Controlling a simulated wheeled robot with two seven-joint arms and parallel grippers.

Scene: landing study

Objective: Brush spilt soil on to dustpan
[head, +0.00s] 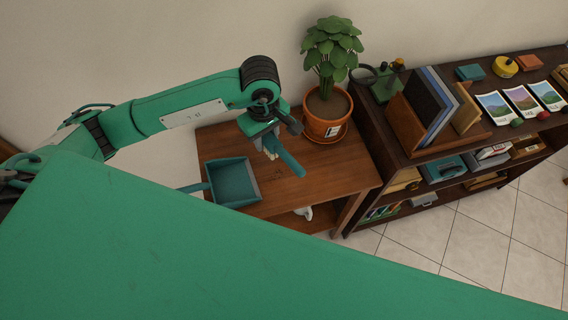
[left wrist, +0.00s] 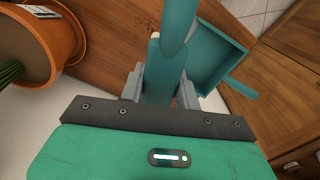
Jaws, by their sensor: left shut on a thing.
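My left gripper (head: 268,137) is shut on a teal hand brush (head: 289,160), held over the small wooden table (head: 318,172). A bit of pale bristle shows beside the gripper. In the left wrist view the brush (left wrist: 178,28) stands between the two grey fingers (left wrist: 161,88). The teal dustpan (head: 232,184) lies on the table to the left of the brush, its handle toward the left; it also shows in the left wrist view (left wrist: 212,62). My right gripper is not in view.
A potted plant (head: 327,112) in an orange pot stands on a saucer at the table's back right. A dark shelf unit (head: 405,150) with books and cards stands to the right. A pale object (head: 303,212) sits below the tabletop. My green body covers the foreground.

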